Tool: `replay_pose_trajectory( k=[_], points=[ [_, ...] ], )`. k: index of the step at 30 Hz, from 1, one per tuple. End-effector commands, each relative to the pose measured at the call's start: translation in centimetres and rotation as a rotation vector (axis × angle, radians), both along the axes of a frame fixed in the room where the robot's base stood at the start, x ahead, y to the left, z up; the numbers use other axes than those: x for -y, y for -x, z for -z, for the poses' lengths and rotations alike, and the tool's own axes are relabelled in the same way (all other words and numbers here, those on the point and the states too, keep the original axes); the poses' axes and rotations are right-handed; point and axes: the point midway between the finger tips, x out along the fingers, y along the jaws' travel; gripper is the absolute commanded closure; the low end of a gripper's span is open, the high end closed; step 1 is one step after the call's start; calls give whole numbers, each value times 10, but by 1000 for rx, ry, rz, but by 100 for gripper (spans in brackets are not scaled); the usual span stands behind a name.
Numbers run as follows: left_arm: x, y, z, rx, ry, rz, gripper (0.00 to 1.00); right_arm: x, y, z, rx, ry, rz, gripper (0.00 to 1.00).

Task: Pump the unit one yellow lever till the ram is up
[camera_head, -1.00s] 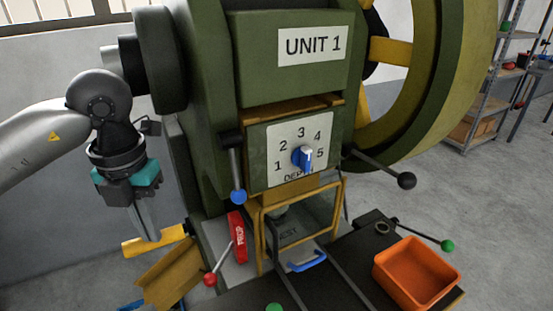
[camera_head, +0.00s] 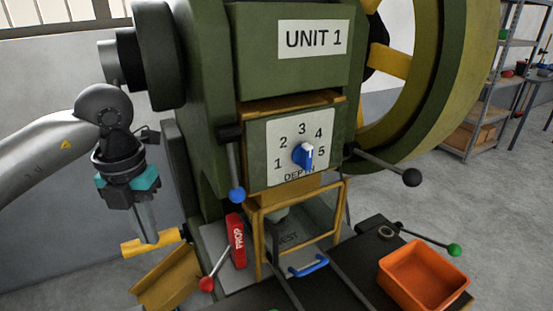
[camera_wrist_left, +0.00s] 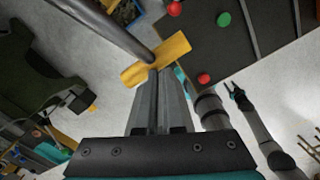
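The yellow lever (camera_head: 151,245) shows as a short yellow bar at the lower left of the green press marked UNIT 1 (camera_head: 313,39). My left gripper (camera_head: 150,240) points down onto it from above. In the left wrist view the two fingers (camera_wrist_left: 158,72) are close together and meet the yellow bar (camera_wrist_left: 172,50), so they look shut on it. The ram (camera_head: 279,214) is mostly hidden behind the yellow guard frame (camera_head: 341,207). Parts of grey arms show at the right in the left wrist view; my right gripper's state is unclear there.
A red PROP block (camera_head: 236,240) and a red-knobbed lever (camera_head: 207,284) stand beside the guard. A yellow chute (camera_head: 165,278) lies below the yellow bar. A blue-knobbed lever (camera_head: 237,194) hangs on the press front. An orange bin (camera_head: 423,275) sits at right.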

Motion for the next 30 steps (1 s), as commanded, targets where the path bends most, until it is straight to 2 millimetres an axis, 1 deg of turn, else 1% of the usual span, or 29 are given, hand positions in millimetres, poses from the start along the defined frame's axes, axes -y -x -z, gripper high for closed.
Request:
replay_pose_trajectory(
  k=[1,5,14,18,20,30],
  points=[
    [0,2,14,-26,-1,5,100,0,0,6,0,0,0,50],
    [-5,-6,28,-28,0,4,100,0,0,17,0,0,0,50],
    [1,5,7,-25,-2,8,100,0,0,-1,0,0,0,50],
    [3,8,5,-26,-2,6,100,0,0,-2,0,0,0,50],
    [4,10,1,-25,-1,6,100,0,0,-6,0,0,0,50],
    [17,32,-39,-25,-2,8,100,0,0,-38,0,0,0,50]
  ],
)
